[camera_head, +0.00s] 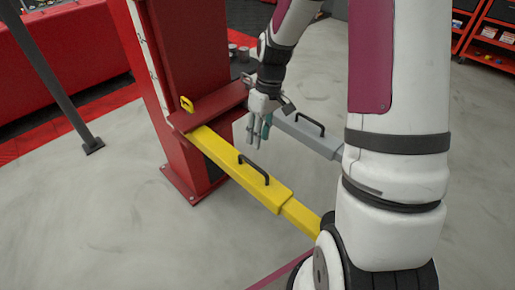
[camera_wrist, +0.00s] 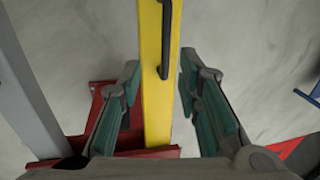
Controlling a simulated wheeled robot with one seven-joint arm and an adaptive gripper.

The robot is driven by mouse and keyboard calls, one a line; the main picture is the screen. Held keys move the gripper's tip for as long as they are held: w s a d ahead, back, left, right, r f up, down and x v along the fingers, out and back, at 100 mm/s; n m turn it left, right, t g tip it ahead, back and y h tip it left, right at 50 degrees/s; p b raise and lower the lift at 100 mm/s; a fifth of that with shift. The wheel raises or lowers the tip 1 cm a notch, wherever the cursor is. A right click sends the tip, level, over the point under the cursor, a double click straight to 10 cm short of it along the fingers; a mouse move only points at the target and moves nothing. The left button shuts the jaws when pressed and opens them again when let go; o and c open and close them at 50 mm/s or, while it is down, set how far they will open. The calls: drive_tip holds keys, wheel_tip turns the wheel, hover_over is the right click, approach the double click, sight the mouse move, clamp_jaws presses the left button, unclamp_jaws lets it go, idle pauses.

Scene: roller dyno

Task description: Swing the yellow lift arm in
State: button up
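The yellow lift arm (camera_head: 243,171) reaches out from the red lift post (camera_head: 192,60) toward the lower right in the head view. It has a black handle (camera_head: 253,170) on its top. In the wrist view the yellow arm (camera_wrist: 155,95) runs up the middle, with the black handle (camera_wrist: 166,40) at the top. My gripper (camera_head: 257,140) is just above and behind the yellow arm in the head view. In the wrist view its fingers (camera_wrist: 157,90) are wide apart, one on each side of the yellow arm, holding nothing. Whether they touch it I cannot tell.
A grey lift arm (camera_head: 305,134) with its own black handle lies behind my gripper; it also shows at the left in the wrist view (camera_wrist: 28,90). A dark slanted post (camera_head: 50,75) stands at the left. Red shelves (camera_head: 490,45) stand back right. The floor in front is clear.

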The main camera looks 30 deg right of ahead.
drive_tip(key=shift+d+r, duration=0.2)
drive_tip(key=shift+r, duration=0.65)
drive_tip(key=shift+d+r, duration=0.15)
drive_tip(key=shift+r, duration=0.7)
drive_tip(key=s+a+r+m+t+h+p, duration=0.1)
drive_tip(key=s+a+r+p, duration=0.15)
drive_tip(key=s+r, duration=0.5)
drive_tip(key=s+a+r+t+h+p, duration=0.15)
drive_tip(key=s+a+r, duration=0.25)
drive_tip(key=r, duration=0.7)
drive_tip(key=s+a+r+m+t+p, duration=0.1)
drive_tip(key=s+r, duration=0.2)
drive_tip(key=s, duration=0.4)
drive_tip(key=s+a+r+m+t+p, duration=0.1)
drive_tip(key=s+a+r+p, duration=0.1)
drive_tip(key=s+r, duration=0.2)
drive_tip(key=s, duration=0.3)
drive_tip(key=shift+s+p, duration=0.3)
drive_tip(key=shift+s, duration=0.05)
drive_tip(key=shift+a, duration=0.1)
drive_tip(key=shift+c, duration=0.5)
